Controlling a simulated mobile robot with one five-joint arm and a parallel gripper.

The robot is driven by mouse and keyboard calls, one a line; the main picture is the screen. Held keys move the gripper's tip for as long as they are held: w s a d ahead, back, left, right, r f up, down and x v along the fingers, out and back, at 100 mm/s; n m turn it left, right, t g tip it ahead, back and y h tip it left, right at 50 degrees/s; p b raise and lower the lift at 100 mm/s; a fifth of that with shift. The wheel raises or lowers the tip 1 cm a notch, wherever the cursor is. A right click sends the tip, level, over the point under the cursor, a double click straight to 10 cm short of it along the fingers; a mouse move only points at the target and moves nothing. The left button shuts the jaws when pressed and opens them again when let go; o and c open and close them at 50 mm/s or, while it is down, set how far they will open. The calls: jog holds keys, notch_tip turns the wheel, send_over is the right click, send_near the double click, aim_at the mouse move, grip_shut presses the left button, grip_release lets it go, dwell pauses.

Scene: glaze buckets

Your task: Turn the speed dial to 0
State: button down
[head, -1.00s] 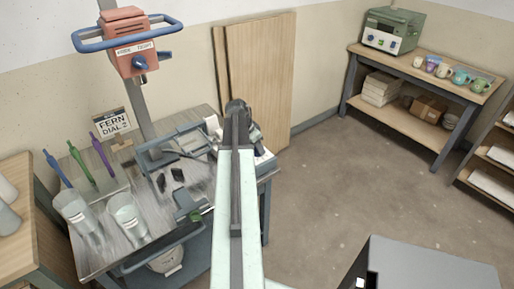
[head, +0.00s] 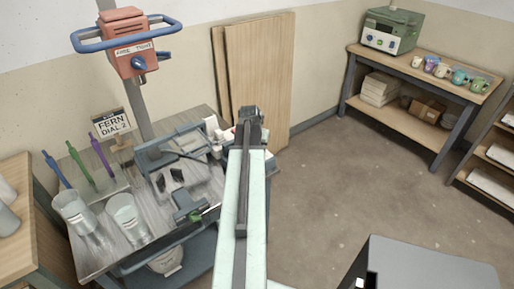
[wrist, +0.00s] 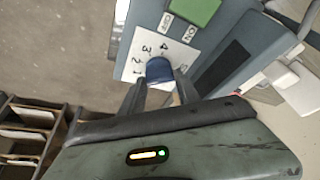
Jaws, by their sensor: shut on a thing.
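In the wrist view the speed dial (wrist: 158,70) is a round blue knob on a white plate (wrist: 143,45) marked with numbers, of which 1, 2, 3 and 4 can be read. My gripper (wrist: 161,80) has one finger on each side of the knob and is shut on it. I cannot tell which number the knob points to. The plate is on a grey-blue housing (wrist: 222,55) with a green button (wrist: 195,10) and ON and OFF labels. In the head view my arm hides the dial.
The workbench (head: 150,225) carries two clear buckets (head: 72,210) (head: 126,215), colored tools (head: 75,160) and a sign (head: 111,123) reading FERN DIAL 2. An orange mixer head (head: 128,45) stands above. Wooden boards (head: 262,80) lean on the wall. Floor to the right is open.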

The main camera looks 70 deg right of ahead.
jog(key=n, duration=0.2)
jog(key=n+t, duration=0.1)
jog(key=n, duration=0.1)
jog(key=shift+s+d+t, duration=0.1)
jog(key=shift+s+t, duration=0.05)
jog(key=shift+t, duration=0.15)
jog(key=shift+s+n+t+y, duration=0.1)
jog(key=shift+n+t+y, duration=0.25)
jog(key=shift+n, duration=0.75)
jog(key=shift+n+t+y, duration=0.35)
jog(key=shift+n, duration=0.75)
jog(key=c, duration=0.9)
grip_release()
jog(key=p+v, duration=0.7)
jog(key=shift+s+r, duration=0.1)
jog(key=shift+r, duration=0.3)
